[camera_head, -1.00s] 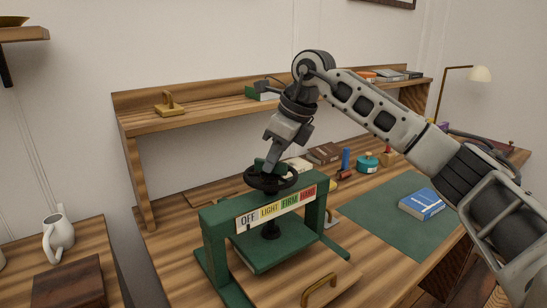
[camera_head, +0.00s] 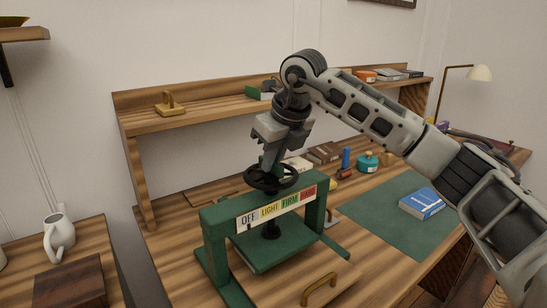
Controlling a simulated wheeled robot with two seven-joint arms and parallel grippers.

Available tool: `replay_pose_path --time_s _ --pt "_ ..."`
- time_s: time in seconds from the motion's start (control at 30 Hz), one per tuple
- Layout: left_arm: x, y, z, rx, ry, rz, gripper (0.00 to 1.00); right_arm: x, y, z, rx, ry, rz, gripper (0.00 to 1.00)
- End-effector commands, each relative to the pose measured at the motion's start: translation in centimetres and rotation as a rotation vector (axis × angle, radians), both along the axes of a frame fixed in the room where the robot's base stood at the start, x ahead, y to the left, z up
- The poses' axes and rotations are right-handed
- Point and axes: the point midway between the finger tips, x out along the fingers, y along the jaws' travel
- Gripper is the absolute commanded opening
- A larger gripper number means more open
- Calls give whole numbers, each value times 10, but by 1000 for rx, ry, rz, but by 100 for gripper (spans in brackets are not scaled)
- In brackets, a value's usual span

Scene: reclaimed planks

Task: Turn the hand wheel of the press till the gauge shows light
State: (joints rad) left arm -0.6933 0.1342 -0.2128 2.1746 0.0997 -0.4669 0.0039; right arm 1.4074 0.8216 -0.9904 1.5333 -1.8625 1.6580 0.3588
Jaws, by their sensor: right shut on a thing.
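The green press (camera_head: 212,240) stands on the wooden desk, with a black hand wheel (camera_head: 260,185) on top. Its gauge strip (camera_head: 276,208) reads OFF, LIGHT, FIRM and HARD from left to right. A small dark mark shows at the left end by OFF; it is too small to be sure that it is the pointer. My right gripper (camera_head: 270,167) reaches down from above and is shut on the hand wheel at its top; its fingertips are partly hidden by the wheel. My left gripper is not in view.
A blue book (camera_head: 422,204) lies on the green mat (camera_head: 385,225) to the right. A brass handle (camera_head: 319,290) sits in front of the press. A teal round tin (camera_head: 367,162) and several small items stand behind. A shelf (camera_head: 210,113) runs along the back.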

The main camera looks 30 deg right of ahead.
Motion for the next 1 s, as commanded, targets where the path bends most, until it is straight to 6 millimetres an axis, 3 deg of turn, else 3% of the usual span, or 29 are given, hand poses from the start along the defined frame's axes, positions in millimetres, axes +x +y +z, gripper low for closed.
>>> replay_pose_path --time_s 0.4,0.97,1.0 --pt "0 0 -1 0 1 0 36 0 2 2 1 -5 -204 0" --pt "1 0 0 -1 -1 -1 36 1 1 3 2 -7 -236 0" --pt "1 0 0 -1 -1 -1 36 1 1 3 2 -7 -236 21"
